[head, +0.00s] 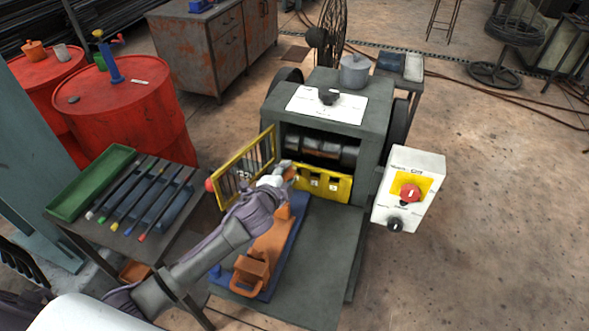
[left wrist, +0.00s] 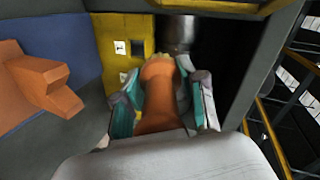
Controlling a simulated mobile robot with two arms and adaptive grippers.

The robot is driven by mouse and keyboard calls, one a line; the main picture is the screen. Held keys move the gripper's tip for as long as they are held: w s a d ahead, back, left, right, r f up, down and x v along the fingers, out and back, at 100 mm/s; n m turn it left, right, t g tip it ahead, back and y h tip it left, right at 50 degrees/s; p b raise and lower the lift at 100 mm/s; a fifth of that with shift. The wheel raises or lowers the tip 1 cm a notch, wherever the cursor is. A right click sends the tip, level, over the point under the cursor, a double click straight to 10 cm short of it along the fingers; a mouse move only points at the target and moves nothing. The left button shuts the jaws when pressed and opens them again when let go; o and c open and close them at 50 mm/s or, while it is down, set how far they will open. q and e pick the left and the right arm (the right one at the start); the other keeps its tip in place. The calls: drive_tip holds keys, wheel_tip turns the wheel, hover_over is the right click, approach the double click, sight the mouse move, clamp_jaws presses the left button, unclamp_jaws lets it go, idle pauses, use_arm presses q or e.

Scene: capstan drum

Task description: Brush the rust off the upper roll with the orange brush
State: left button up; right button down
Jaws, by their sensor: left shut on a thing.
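The upper roll (head: 320,148) is a dark, brownish metal cylinder across the machine's front opening. Part of a grey metal roll (left wrist: 176,32) also shows in the left wrist view. My left gripper (head: 279,180) is at the left side of the opening, shut on the orange brush (left wrist: 160,98). The brush's pale bristle end points into the opening, close to the roll; I cannot tell whether it touches. In the head view only a bit of the brush (head: 290,174) shows past the fingers. My right gripper is out of view.
A yellow mesh guard (head: 245,168) stands open left of the opening. A yellow panel (head: 324,184) lies below the roll. A control box (head: 408,190) with a red button stands right. A side table holds a green tray (head: 92,182).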

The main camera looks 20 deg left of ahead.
use_arm(q)
drive_tip(key=w+b, duration=0.1)
drive_tip(key=w, duration=0.5)
drive_tip(key=shift+w, duration=0.4)
drive_tip(key=shift+w+d+b, duration=0.15)
drive_tip(key=shift+w+b, duration=0.3)
drive_tip(key=shift+w, duration=0.25)
idle(0.4)
